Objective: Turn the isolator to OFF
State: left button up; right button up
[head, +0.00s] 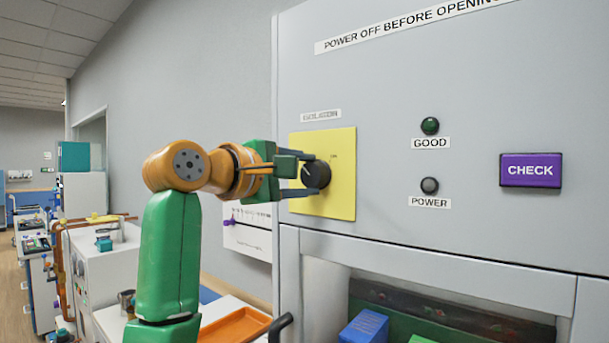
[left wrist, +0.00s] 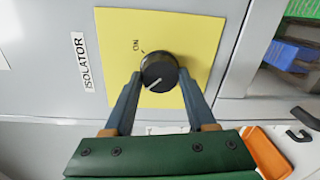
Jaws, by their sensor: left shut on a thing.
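The isolator knob (head: 322,174) is round and black, on a yellow plate (head: 342,200) on the grey cabinet front. My left gripper (head: 316,177) reaches it from the left and is shut on the knob, one finger on either side. In the left wrist view the knob (left wrist: 160,71) sits between the two fingertips (left wrist: 160,80). A white pointer line on it points to the lower left, away from the small ON mark (left wrist: 136,44) above left. No OFF mark can be read. My right gripper is not in view.
On the cabinet are a green GOOD lamp (head: 430,126), a grey POWER lamp (head: 429,185) and a purple CHECK button (head: 531,170). Below is an opening with a blue block (head: 365,327). An orange tray (head: 236,326) lies at the lower left.

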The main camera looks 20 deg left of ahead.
pick_arm(q)
jog(key=o, duration=1.4)
jog(key=shift+c, duration=0.2)
jog(key=shift+s+a+f+b, duration=0.1)
jog(key=shift+s+b, duration=0.1)
jog(key=shift+b, duration=0.15)
jog(key=b+v, duration=0.3)
jog(key=v, duration=0.3)
jog(key=shift+s, duration=0.35)
jog(key=shift+w, duration=0.1)
